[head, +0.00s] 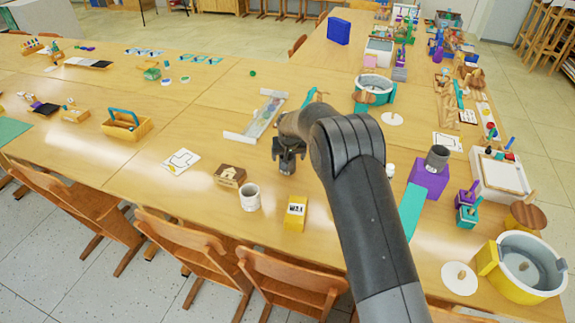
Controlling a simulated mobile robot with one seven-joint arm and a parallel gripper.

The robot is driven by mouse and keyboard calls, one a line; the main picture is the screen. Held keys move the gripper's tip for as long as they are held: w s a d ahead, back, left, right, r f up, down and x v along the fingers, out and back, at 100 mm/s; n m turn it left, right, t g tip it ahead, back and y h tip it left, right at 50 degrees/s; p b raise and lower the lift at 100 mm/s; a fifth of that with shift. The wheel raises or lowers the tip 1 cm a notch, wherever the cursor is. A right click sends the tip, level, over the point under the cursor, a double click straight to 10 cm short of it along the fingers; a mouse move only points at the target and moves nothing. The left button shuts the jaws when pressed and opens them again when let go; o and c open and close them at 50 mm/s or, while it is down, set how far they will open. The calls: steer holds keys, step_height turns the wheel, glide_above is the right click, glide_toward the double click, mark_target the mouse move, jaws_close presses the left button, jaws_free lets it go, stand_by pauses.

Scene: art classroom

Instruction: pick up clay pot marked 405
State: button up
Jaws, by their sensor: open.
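A dark grey, round clay pot (437,158) stands upright on a purple block (428,178) at the right of the table. A small pale mark shows low on its front, too small to read as 405. A pale speckled cup or pot (249,197) stands near the table's front edge; no number on it can be read. My gripper (287,168) is open and empty, pointing down above the table between these two. It is left of the grey pot and to the upper right of the pale one, apart from both.
A yellow block (295,214) and a brown house-marked box (230,176) stand near the pale pot. A clear tray (258,117) lies behind my gripper. Chairs (290,283) line the front edge.

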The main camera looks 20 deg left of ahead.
steer(key=shift+w+a+x, duration=0.1)
steer(key=shift+x, duration=1.1)
steer(key=shift+w+a+x, duration=0.15)
steer(key=shift+x, duration=1)
steer(key=shift+r, duration=0.15)
steer(key=c, duration=1.2)
steer(key=shift+o, duration=0.2)
steer(key=shift+r, duration=0.1)
